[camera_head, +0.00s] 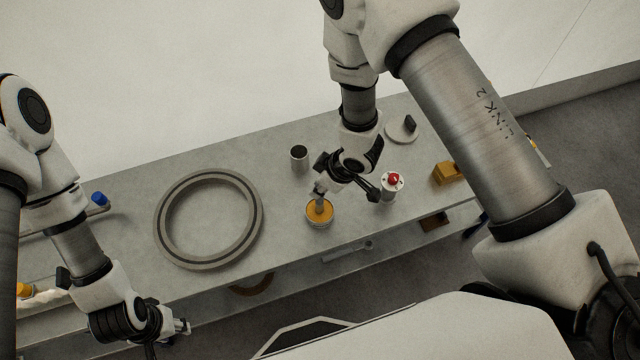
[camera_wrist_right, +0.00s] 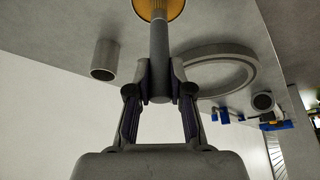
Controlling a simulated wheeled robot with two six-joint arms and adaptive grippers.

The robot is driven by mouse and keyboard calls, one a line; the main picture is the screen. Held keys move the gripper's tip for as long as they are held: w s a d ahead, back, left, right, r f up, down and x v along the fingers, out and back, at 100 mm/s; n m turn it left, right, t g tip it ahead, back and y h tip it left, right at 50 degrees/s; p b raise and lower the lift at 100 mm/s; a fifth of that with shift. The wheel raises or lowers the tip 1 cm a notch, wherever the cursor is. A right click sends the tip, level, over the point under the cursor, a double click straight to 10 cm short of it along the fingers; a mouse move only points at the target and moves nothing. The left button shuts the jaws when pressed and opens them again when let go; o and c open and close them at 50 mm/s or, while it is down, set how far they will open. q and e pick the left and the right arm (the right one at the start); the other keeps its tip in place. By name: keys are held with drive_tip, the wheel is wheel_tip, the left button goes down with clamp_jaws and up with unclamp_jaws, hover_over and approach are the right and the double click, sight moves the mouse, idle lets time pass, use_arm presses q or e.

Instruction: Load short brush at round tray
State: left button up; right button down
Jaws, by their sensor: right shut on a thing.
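My right gripper (camera_head: 321,186) is shut on a grey cylindrical handle, which I take to be the short brush (camera_head: 320,203). In the right wrist view the fingers (camera_wrist_right: 159,88) pinch the grey handle of the brush (camera_wrist_right: 158,50). The handle points at the orange face of a small round dish, likely the round tray (camera_head: 319,222), whose orange face also shows in the right wrist view (camera_wrist_right: 176,8). I cannot tell whether the brush touches the tray. My left gripper (camera_head: 184,327) is off the bench's front edge; its jaw opening is unclear.
A large grey ring (camera_head: 160,222) lies on the bench left of the tray. An open metal cup (camera_head: 299,158), a white canister with a red top (camera_head: 391,187), a pale disc with a black knob (camera_head: 401,130) and a yellow block (camera_head: 447,173) stand nearby.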

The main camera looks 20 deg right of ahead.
idle(0.5)
wheel_tip(320, 180, up, 7)
drive_tip(key=p, duration=0.7)
drive_tip(key=shift+f, duration=0.1)
idle(0.4)
drive_tip(key=w+d+r+m+t+h+b, duration=0.1)
drive_tip(key=w+d+r+m+h+b, duration=0.1)
drive_tip(key=d+r+m, duration=0.4)
drive_tip(key=shift+w+r+m+h, duration=0.7)
drive_tip(key=shift+w+r+m, duration=0.55)
drive_tip(key=shift+m, duration=0.45)
